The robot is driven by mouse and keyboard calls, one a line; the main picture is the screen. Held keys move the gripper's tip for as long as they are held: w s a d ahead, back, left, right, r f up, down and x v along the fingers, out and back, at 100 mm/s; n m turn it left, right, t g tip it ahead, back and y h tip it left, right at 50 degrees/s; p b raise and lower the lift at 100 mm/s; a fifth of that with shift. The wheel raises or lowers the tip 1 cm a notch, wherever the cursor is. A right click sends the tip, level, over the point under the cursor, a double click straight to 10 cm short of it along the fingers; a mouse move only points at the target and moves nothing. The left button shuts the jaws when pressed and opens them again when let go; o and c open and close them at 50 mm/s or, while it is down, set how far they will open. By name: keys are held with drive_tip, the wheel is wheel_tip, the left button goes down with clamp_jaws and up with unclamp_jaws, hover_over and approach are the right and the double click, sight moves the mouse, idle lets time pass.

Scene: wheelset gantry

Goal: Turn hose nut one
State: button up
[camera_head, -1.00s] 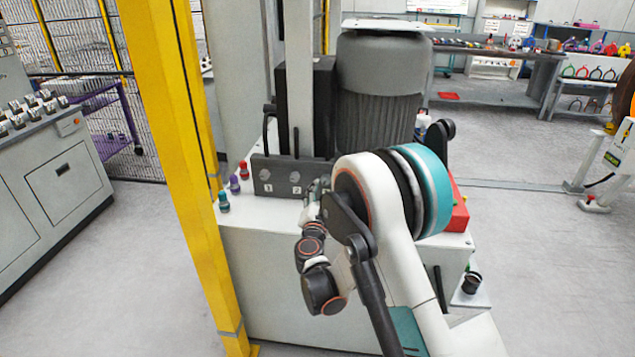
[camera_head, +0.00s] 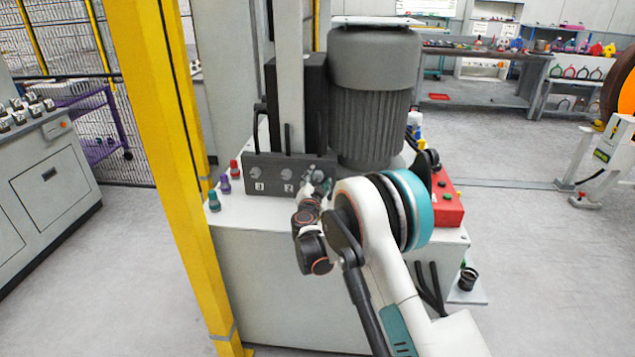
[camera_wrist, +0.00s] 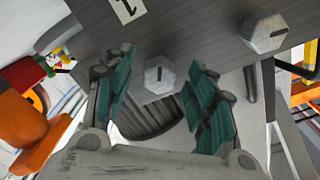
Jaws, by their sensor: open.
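A dark manifold block (camera_head: 272,186) carries hex nuts, with labels that look like 3 and 2 on its left and middle. The left nut (camera_head: 257,173) and middle nut (camera_head: 288,174) are clear in the head view. My gripper (camera_head: 318,184) is at the block's right end and partly covers that area. In the wrist view my gripper (camera_wrist: 164,92) is open, its teal fingers on either side of a grey hex nut (camera_wrist: 159,75) with a dark slot. Gaps show between nut and fingers. A label (camera_wrist: 127,9) that looks like 1 is near this nut.
A large grey motor (camera_head: 372,95) stands behind the block. Red, purple and teal fittings (camera_head: 224,184) stand left on the white cabinet (camera_head: 275,270). A red box (camera_head: 447,205) is to the right. A yellow post (camera_head: 172,170) rises at the left.

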drive_tip(key=shift+w, duration=0.7)
drive_tip(key=c, duration=1.1)
drive_tip(key=m, duration=0.6)
drive_tip(key=shift+m+b, duration=0.3)
drive_tip(key=m, duration=0.5)
drive_tip(key=shift+m, duration=0.4)
